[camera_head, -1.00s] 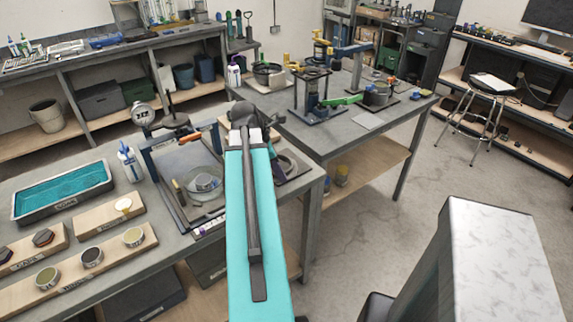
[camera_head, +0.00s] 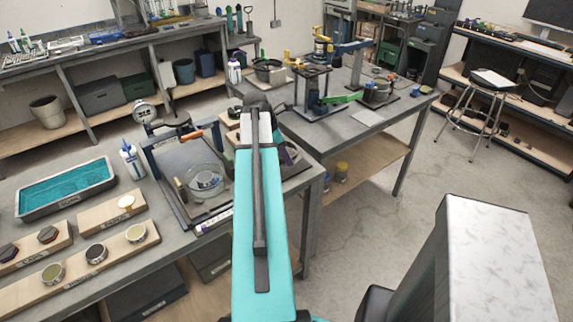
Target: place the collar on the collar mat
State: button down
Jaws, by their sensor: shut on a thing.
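My arm (camera_head: 262,225) reaches up the middle of the picture, over the right end of the near bench. Its dark wrist shows at the far end of the arm, but my gripper's fingers are hidden behind it. I cannot make out a collar. A plain light grey square (camera_head: 368,118) lies flat on the front of the far bench; I cannot tell if it is the collar mat.
The near bench holds a blue-green tray (camera_head: 65,188), wooden blocks with round pieces (camera_head: 82,268), a white bottle (camera_head: 132,160) and a clear round dish (camera_head: 205,183) inside a blue frame. A green-handled device (camera_head: 340,98) stands on the far bench. A stool (camera_head: 478,105) stands right.

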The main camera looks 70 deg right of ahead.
jog(key=shift+f, duration=0.1)
jog(key=shift+f+p, duration=0.6)
jog(key=shift+f, duration=1.05)
jog(key=shift+f, duration=0.1)
jog(key=c, duration=1.7)
grip_release()
jog(key=shift+b+v, duration=1.05)
jog(key=shift+v, duration=5.05)
